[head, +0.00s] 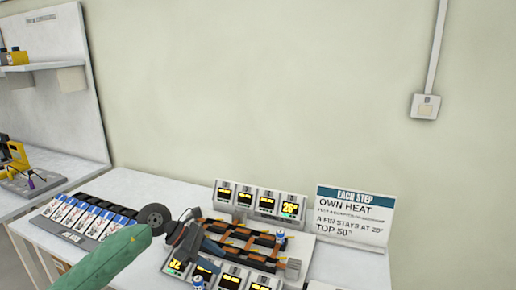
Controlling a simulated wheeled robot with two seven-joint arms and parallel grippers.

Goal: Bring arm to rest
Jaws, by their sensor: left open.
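My left arm, with a green sleeve-like link, comes in from the lower left. Its dark gripper (193,226) is over the left end of the chassis rig (240,240), a frame of dark and orange bars on the white table. The gripper is open. I cannot tell whether its fingers touch the rig, and I see nothing clearly held between them. My right gripper is not in view.
Display units (262,200) stand behind the rig, with more in front (232,277). A sign (352,215) stands at the right. A rack of small labelled packs (80,217) lies at the left. A second bench (45,170) is further left. Bare table shows behind the rack.

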